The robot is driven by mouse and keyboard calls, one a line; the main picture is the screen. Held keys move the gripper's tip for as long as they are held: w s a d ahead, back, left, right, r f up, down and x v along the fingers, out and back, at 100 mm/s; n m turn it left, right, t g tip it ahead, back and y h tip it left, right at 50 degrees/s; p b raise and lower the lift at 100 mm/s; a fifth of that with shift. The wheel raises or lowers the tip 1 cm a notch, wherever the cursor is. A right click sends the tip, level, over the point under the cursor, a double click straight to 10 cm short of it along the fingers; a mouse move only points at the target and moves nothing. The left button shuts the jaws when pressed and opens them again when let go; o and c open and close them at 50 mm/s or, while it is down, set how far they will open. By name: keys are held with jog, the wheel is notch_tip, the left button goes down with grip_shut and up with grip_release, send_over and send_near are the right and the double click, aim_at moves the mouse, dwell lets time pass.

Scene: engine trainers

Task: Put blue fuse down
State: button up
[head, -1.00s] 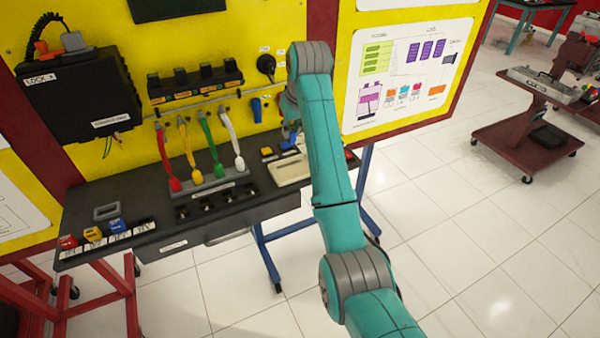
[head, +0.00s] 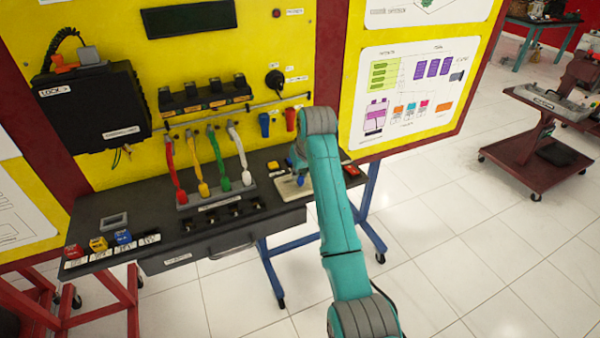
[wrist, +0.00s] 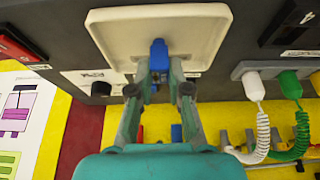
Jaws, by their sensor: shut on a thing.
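The blue fuse (wrist: 158,50) is between the two fingertips of my gripper (wrist: 159,72) in the wrist view. My gripper is shut on it. The fuse is over the cream tray (wrist: 115,35); I cannot tell whether it touches the tray floor. In the head view, the tray (head: 284,189) lies on the dark bench at the right, and a small blue piece of the fuse (head: 300,181) shows over it. My arm hides part of the tray's right side and much of the gripper there.
Red, yellow and blue blocks (head: 98,243) stand at the bench's left end. Coloured cables (head: 215,160) rise from a grey holder left of the tray. A red device (head: 350,169) lies right of it. The yellow panel (head: 225,60) stands behind.

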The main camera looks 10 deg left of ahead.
jog(key=shift+f, duration=0.15)
jog(key=o, duration=0.8)
jog(key=shift+c, duration=0.2)
jog(key=v, duration=1.2)
